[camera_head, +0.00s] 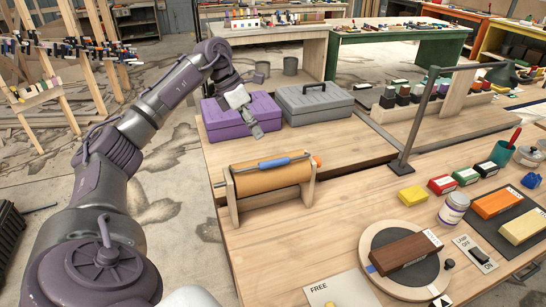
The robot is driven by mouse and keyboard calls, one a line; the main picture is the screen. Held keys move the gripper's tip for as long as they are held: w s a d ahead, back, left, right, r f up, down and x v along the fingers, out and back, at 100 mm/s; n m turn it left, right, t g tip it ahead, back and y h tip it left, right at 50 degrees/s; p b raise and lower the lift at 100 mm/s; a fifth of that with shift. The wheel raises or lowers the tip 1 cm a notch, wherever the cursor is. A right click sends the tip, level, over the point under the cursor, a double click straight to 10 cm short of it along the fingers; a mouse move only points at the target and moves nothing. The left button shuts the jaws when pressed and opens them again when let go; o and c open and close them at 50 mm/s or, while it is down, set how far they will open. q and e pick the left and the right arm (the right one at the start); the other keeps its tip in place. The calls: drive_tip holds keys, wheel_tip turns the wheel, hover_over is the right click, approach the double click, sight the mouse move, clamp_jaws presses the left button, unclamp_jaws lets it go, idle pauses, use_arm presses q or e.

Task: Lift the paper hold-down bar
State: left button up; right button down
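A brown paper roll (270,178) sits in a wooden stand (231,199) at the near left of the workbench. The hold-down bar, a thin grey rod with a blue grip (274,163) and an orange end (317,161), lies along the top of the roll. My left arm reaches in from the left, and its gripper (256,128) hangs above and behind the roll, in front of the purple toolbox. It is apart from the bar. Its fingers are too small to tell whether they are open. My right gripper is out of view.
A purple toolbox (226,117) and a grey toolbox (314,101) stand behind the roll. A dark metal post (416,125) with an arm rises to the right. A round turntable (376,238) holds a brown block (406,251). The bench between roll and turntable is clear.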

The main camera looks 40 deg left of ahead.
use_arm(q)
drive_tip(key=p+x, duration=0.2)
drive_tip(key=x, duration=0.8)
drive_tip(key=shift+w+d+f, duration=0.15)
drive_tip(key=shift+d+f, duration=0.05)
drive_tip(key=shift+f, duration=0.1)
clamp_jaws()
